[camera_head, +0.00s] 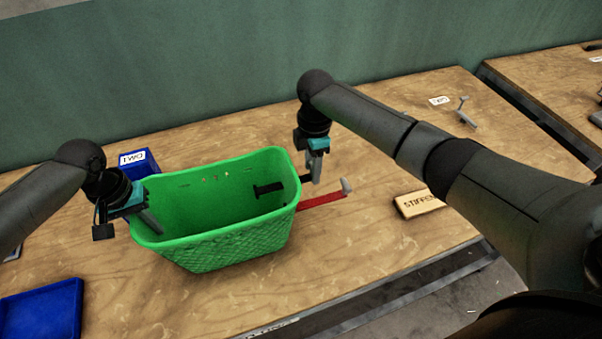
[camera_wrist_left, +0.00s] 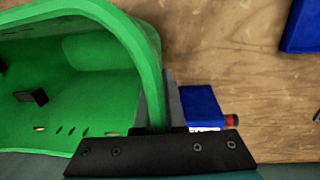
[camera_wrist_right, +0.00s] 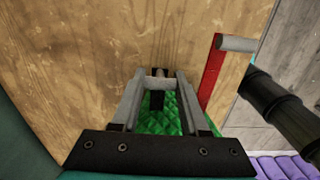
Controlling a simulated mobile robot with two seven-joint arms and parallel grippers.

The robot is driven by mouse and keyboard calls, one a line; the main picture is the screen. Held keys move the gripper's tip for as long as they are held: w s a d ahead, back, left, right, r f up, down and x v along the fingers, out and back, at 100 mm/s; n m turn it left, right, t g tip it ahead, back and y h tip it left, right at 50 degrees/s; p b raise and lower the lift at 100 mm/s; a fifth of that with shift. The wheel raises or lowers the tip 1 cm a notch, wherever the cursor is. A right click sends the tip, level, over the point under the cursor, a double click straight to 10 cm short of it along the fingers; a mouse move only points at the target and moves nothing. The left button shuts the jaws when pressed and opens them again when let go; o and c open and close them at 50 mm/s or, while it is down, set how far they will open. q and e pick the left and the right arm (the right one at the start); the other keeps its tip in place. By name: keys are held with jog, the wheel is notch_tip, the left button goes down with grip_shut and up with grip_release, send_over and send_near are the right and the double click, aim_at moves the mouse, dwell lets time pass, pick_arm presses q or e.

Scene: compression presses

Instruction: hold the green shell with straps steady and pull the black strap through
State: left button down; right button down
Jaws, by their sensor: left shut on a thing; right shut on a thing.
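The green shell (camera_head: 225,235) stands upright on the wooden table, open at the top. My left gripper (camera_head: 151,221) is shut on its left rim; the left wrist view shows the rim (camera_wrist_left: 152,70) between the fingers. The black strap (camera_head: 270,188) shows inside the shell and comes out through its right end wall. My right gripper (camera_head: 316,178) is just outside that end, shut on the strap's grey end bar (camera_wrist_right: 159,83). A red strap (camera_head: 322,201) with a grey end piece sticks out of the same end, apart from my right gripper.
A wooden block with lettering (camera_head: 420,203) lies to the right. A blue bin labelled TWO (camera_head: 139,164) is behind the shell at left. A blue tray (camera_head: 42,308) is at front left. A grey hooked piece (camera_head: 464,113) lies at the back right. Table between is clear.

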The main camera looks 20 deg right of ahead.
pick_arm(q)
jog(key=shift+a, duration=0.15)
pick_arm(e)
jog(key=shift+d, duration=2.65)
jog(key=shift+c, duration=1.7)
grip_release()
jog(key=shift+a, duration=0.1)
notch_tip(320, 180, up, 12)
pick_arm(q)
jog(key=c, duration=0.9)
grip_release()
